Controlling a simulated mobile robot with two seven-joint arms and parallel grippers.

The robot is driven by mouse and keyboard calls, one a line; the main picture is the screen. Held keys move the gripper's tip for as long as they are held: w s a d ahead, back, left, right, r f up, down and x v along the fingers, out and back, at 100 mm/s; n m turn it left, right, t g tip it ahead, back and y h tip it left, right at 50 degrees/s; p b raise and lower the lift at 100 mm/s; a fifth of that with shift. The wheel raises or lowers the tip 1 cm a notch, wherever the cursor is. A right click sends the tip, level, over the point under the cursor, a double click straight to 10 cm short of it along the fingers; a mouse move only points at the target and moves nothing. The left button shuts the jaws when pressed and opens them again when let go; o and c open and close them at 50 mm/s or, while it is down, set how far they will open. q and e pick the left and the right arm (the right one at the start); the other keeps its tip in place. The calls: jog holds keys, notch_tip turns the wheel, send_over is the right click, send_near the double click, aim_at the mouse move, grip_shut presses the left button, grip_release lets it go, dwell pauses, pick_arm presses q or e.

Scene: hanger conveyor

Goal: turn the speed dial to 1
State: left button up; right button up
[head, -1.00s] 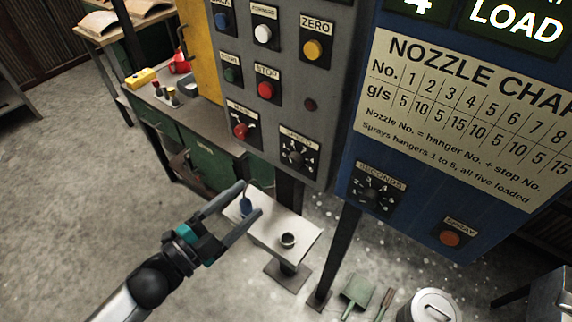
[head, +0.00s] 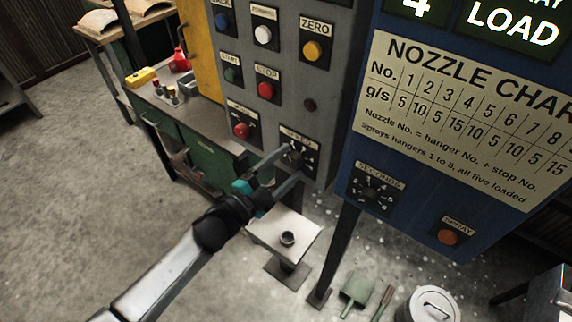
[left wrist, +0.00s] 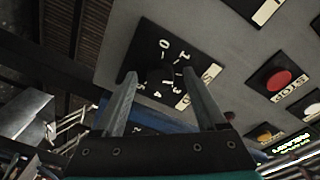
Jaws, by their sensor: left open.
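The speed dial (head: 297,157) is a black knob on a dark square plate low on the grey control panel, partly hidden by my left gripper in the head view. In the left wrist view the speed dial (left wrist: 161,76) shows white numerals around a dark knob; which number it points to is unclear. My left gripper (head: 293,162) is open in front of the dial. In the left wrist view its fingers (left wrist: 158,82) stand either side of the knob, and I cannot tell whether they touch it. My right gripper is not in view.
A red knob (head: 241,130) sits left of the speed dial, and the red stop button (head: 265,90) is above. A small white stand (head: 270,232) is below my gripper.

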pick_arm(q)
grip_shut()
dwell(0.6)
